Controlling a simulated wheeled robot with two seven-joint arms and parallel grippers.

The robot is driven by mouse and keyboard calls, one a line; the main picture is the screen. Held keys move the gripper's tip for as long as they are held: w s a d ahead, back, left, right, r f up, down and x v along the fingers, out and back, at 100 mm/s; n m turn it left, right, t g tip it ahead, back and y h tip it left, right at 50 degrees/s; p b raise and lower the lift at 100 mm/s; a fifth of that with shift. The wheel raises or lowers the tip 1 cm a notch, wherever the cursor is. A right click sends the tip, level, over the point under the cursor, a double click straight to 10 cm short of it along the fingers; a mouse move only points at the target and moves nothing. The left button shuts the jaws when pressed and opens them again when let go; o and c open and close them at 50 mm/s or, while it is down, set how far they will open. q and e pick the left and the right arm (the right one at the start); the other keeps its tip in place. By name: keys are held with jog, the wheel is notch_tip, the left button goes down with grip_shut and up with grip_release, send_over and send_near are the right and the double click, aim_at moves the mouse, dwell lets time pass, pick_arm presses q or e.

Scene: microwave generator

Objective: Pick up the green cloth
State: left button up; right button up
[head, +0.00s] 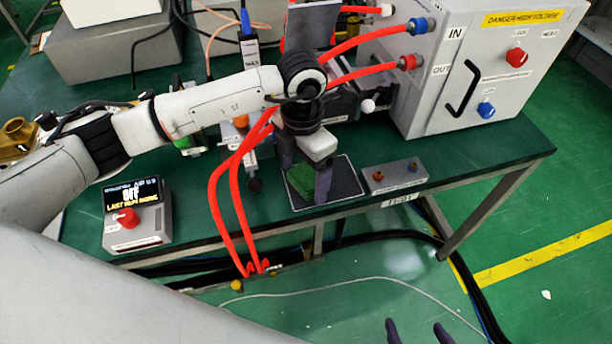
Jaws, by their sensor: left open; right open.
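The green cloth (301,181) lies folded on a dark mat (345,184) with a pale border, near the front edge of the green table. My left gripper (306,178) is above the cloth, pointing down. Its dark fingers are open, one at the upper left of the cloth and one along its right side. Whether they touch the cloth I cannot tell. The gripper body hides part of the mat. My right gripper (420,332) is open and empty at the bottom edge, in front of the table and far from the cloth.
Red hoses (224,200) loop down left of the mat. A small grey box with two knobs (394,177) stands right of it. A display box with a red button (137,228) is at the left. A large high-voltage cabinet (450,60) stands behind at the right.

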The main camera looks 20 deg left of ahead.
aim_at(303, 178)
pick_arm(q)
jog(key=shift+f, duration=0.3)
jog(key=c, duration=1.2)
notch_tip(303, 178, up, 9)
jog(key=shift+f+b, duration=0.1)
jog(key=shift+b, duration=0.35)
jog(key=s+a+r+m, duration=0.1)
jog(key=s+a+m, duration=0.2)
jog(key=m, duration=1.1)
jog(key=s+a+r+m, duration=0.1)
jog(key=s+a+m, duration=0.2)
jog(key=s+m, duration=0.4)
jog(key=m, duration=0.8)
jog(key=shift+r, duration=0.4)
